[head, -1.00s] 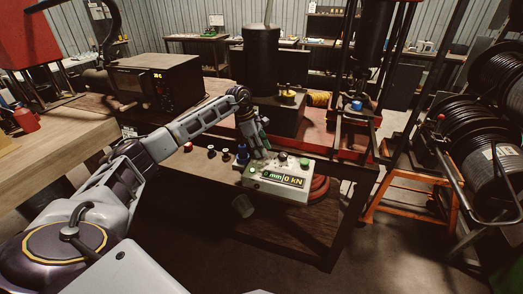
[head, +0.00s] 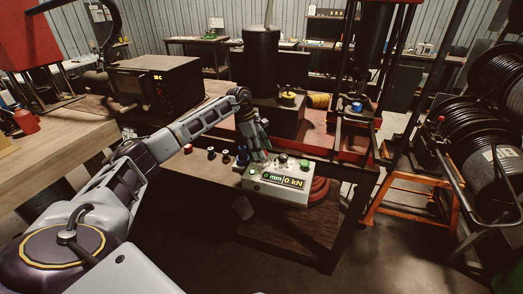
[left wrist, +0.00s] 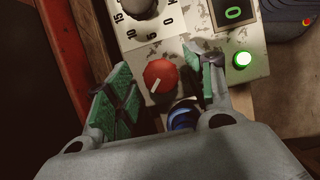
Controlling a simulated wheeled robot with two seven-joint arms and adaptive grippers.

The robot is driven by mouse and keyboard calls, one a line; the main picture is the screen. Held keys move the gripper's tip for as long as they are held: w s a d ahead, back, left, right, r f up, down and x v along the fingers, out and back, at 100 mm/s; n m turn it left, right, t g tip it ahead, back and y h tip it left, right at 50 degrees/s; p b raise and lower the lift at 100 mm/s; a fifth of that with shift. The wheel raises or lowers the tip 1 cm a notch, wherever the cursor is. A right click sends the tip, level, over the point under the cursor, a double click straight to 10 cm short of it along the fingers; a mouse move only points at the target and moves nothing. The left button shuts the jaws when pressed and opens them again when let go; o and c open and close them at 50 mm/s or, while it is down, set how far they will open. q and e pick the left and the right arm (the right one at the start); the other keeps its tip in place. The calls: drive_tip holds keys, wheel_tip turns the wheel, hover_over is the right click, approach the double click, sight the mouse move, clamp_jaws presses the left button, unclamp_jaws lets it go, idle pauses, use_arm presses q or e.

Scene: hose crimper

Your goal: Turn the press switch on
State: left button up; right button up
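The press control box (head: 277,185) is a worn white panel at the table's front edge. Its display (head: 281,180) reads 0 mm and 0 kN. In the left wrist view, a red rotary switch (left wrist: 160,74) with a white pointer line sits on the panel; the line slants to the lower left. My left gripper (head: 257,151) is over the left end of the box. In the left wrist view its green-padded fingers (left wrist: 162,85) are apart, one on each side of the red switch. Contact with it cannot be told. My right gripper is not in view.
A green lit button (left wrist: 242,60) and a grey dial (left wrist: 137,6) are close to the red switch. A blue round part (left wrist: 182,116) shows below it. Small knobs line the table edge left of the box.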

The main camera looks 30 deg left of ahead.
use_arm(q)
drive_tip(key=shift+r, duration=0.1)
drive_tip(key=v, duration=1.1)
drive_tip(key=shift+r, duration=0.3)
drive_tip(key=shift+a, duration=0.2)
drive_tip(key=shift+s, duration=0.1)
idle(0.4)
